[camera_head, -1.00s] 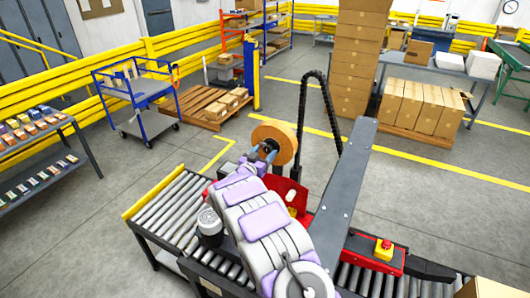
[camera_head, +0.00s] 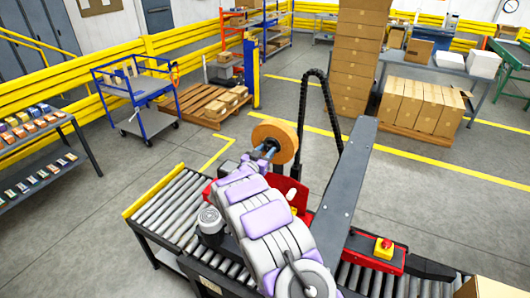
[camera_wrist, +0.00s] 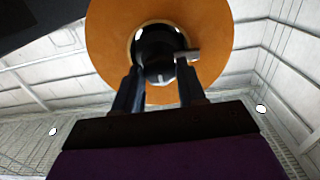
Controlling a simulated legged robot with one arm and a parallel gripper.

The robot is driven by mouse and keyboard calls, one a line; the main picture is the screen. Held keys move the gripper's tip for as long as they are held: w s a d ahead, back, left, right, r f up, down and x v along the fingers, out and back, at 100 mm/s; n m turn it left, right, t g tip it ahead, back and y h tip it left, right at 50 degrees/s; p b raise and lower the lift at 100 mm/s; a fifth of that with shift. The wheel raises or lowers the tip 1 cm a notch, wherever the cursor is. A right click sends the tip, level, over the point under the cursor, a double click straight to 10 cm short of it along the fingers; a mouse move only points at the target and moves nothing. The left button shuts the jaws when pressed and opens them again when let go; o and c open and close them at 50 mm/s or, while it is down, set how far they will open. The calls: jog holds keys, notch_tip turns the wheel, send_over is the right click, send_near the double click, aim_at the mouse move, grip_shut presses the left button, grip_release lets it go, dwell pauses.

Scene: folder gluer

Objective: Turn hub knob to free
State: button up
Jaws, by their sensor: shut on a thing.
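The hub knob (camera_wrist: 160,70) is dark, with a pale line on its face and a light metal lever at its right. It sits at the centre of an orange-brown tape roll (camera_wrist: 110,35) in the wrist view. My gripper (camera_wrist: 160,85) is shut on the knob, with one dark finger on each side of it. In the head view my gripper (camera_head: 268,151) reaches to the lower left of the tape roll (camera_head: 284,138). The knob is hidden there by my gripper and the roll's angle.
A grey machine beam (camera_head: 347,195) stands close at the right of my arm. A roller conveyor (camera_head: 172,205) runs below, with a red emergency-stop box (camera_head: 368,251) at right. A black cable chain (camera_head: 305,100) arches behind the roll.

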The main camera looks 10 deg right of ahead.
jog(key=shift+f, duration=0.15)
jog(key=shift+m+b, duration=0.3)
jog(key=shift+b, duration=0.15)
jog(key=m+b, duration=0.1)
jog(key=b, duration=0.1)
jog(key=m+b, duration=0.1)
jog(key=b, duration=0.1)
jog(key=shift+s+a+f+m, duration=0.1)
jog(key=shift+a+f+m, duration=0.05)
jog(key=shift+f+m, duration=0.15)
jog(key=m+b, duration=0.5)
jog(key=b, duration=0.2)
jog(key=m+b, duration=0.9)
jog(key=b, duration=0.1)
jog(key=shift+s+m, duration=0.1)
jog(key=shift+m, duration=0.2)
jog(key=shift+b, duration=0.4)
jog(key=o, duration=1)
jog(key=shift+r, duration=0.15)
